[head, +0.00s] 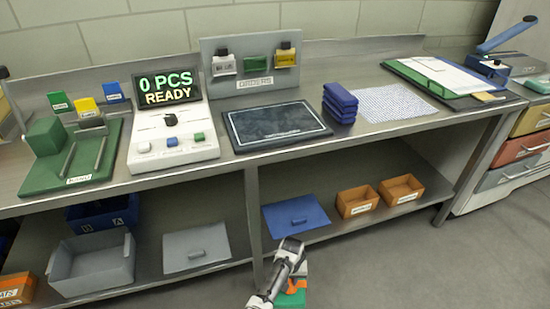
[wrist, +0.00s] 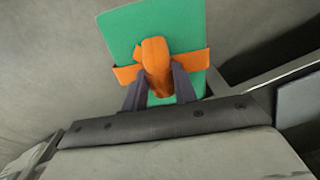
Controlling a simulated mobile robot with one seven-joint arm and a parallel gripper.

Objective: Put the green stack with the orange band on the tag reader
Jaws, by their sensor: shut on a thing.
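The green stack (wrist: 187,28) with the orange band (wrist: 195,61) fills the middle of the wrist view. My gripper (wrist: 160,84) is shut on the orange grip of the band, with a dark finger on each side. In the head view the green stack (head: 292,298) shows at the bottom edge, in front of the shelf, partly hidden by my arm. The tag reader appears to be the dark flat pad (head: 275,126) with a pale outline on the bench, beside the console (head: 172,133) reading "0 PCS READY". The pad's top is bare.
A dark blue stack (head: 340,103) stands just right of the pad. An order board (head: 255,66) with several tags stands behind. A green stand (head: 70,165) is at left. The lower shelf holds a grey bin (head: 92,264), a blue sheet (head: 296,216) and orange boxes (head: 357,201).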

